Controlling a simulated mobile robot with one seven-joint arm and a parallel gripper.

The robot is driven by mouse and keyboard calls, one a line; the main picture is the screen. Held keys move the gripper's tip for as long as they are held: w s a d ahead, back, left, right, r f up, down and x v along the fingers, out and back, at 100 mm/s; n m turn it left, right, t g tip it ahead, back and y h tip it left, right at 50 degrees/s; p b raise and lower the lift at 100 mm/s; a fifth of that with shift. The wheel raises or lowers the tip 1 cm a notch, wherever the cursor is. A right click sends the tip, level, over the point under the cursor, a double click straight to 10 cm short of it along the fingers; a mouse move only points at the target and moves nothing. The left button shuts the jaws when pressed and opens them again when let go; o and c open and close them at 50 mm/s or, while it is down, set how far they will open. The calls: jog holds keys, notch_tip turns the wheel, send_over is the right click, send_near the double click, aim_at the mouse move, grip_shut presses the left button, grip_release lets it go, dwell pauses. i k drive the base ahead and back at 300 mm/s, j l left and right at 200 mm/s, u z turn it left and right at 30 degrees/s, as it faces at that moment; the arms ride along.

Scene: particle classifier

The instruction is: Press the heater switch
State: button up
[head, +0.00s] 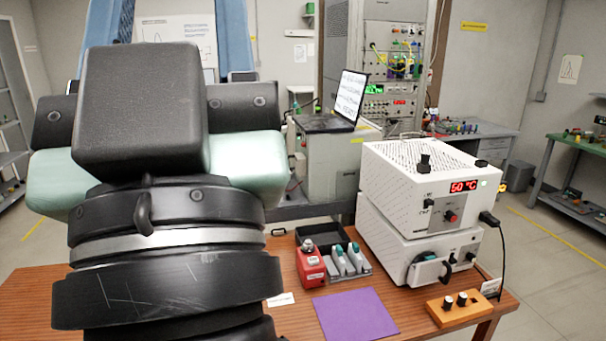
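A white instrument of two stacked boxes (405,170) stands on the right of the wooden table. Its upper front has a red display (462,187) reading 50 °C, a small black switch (430,203) and a red knob or button (451,216). The lower front has a black handle-like part and small dark controls. The labels are too small to read, so I cannot tell which control is the heater switch. My gripper (172,25) is raised at the left, apart from the instrument. Its two blue fingers stand wide apart with nothing visible between them; their tips are cut off by the top edge.
A purple mat (355,314), a red device (310,264) and a dark tray (349,262) lie left of the instrument. A black cord hangs at its right. My arm hides the table's left part.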

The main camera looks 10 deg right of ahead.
aim_at(429, 202)
jog(key=i+l, duration=0.35)
jog(key=l, duration=0.15)
jog(key=i+l, duration=0.3)
jog(key=l, duration=0.2)
jog(key=i+l, duration=0.35)
jog(key=l, duration=0.15)
jog(key=i+l, duration=0.3)
jog(key=l, duration=0.2)
jog(key=l+z, duration=0.05)
